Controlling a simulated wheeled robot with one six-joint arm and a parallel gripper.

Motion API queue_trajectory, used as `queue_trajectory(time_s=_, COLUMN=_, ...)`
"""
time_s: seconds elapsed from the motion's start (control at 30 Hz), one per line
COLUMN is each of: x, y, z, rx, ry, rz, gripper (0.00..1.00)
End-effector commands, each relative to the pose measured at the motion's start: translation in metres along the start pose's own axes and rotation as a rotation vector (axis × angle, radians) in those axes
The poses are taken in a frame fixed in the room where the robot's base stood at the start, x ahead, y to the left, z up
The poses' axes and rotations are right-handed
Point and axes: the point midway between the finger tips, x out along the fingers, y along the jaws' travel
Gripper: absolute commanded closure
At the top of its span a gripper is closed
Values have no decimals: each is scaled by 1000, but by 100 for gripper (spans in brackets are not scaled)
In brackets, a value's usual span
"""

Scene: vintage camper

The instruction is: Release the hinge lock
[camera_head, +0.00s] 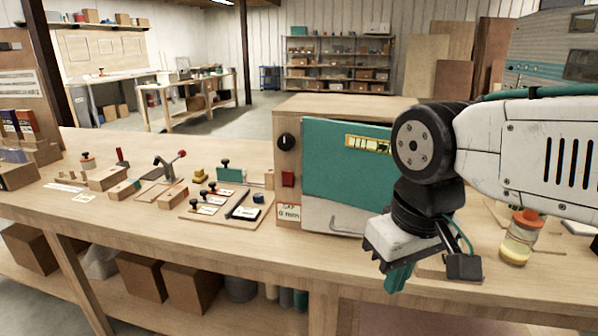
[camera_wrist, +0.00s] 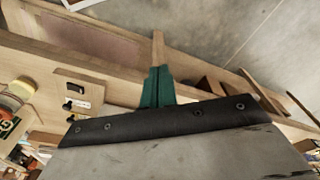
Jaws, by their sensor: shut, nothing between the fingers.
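My gripper (camera_head: 398,280) has teal fingers and hangs in front of the bench's front edge, pointing down. In the wrist view its fingers (camera_wrist: 157,88) are together and empty. A wooden cabinet (camera_head: 345,104) on the bench has a teal door (camera_head: 345,165) with a pale handle (camera_head: 345,226), a black knob (camera_head: 286,142) and a red switch (camera_head: 288,179). My arm hides the door's right side. In the wrist view a small wooden plate (camera_wrist: 88,84) with black fittings and a white label lies left of the fingers, apart from them. I cannot tell which part is the hinge lock.
A jar (camera_head: 519,240) with an orange lid stands right of my gripper. Left of the cabinet are a board (camera_head: 190,213) with several small fittings and a red-knobbed toggle clamp (camera_head: 170,165). The floor behind the bench is open.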

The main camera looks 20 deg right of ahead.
Motion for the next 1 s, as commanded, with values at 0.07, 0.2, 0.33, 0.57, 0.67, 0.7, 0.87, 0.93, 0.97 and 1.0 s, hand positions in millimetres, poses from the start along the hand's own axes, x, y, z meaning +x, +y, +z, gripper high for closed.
queue_trajectory(time_s=0.07, x=0, y=0, z=0, rx=0, ry=0, rz=0, gripper=100)
queue_trajectory(time_s=0.2, x=0, y=0, z=-1, rx=-5, ry=0, rz=5, gripper=100)
queue_trajectory(time_s=0.33, x=-3, y=6, z=-21, rx=-68, ry=2, rz=73, gripper=100)
queue_trajectory(time_s=0.57, x=-16, y=7, z=-130, rx=-395, ry=75, rz=381, gripper=100)
queue_trajectory(time_s=0.67, x=-20, y=-14, z=-187, rx=-566, ry=137, rz=509, gripper=100)
queue_trajectory(time_s=0.7, x=-21, y=-25, z=-207, rx=-631, ry=163, rz=553, gripper=100)
queue_trajectory(time_s=0.87, x=-22, y=-70, z=-265, rx=-832, ry=254, rz=675, gripper=100)
queue_trajectory(time_s=0.93, x=-22, y=-84, z=-279, rx=-885, ry=279, rz=705, gripper=100)
queue_trajectory(time_s=0.97, x=-22, y=-88, z=-283, rx=-900, ry=288, rz=713, gripper=100)
queue_trajectory(time_s=1.0, x=-22, y=-93, z=-287, rx=-915, ry=296, rz=721, gripper=100)
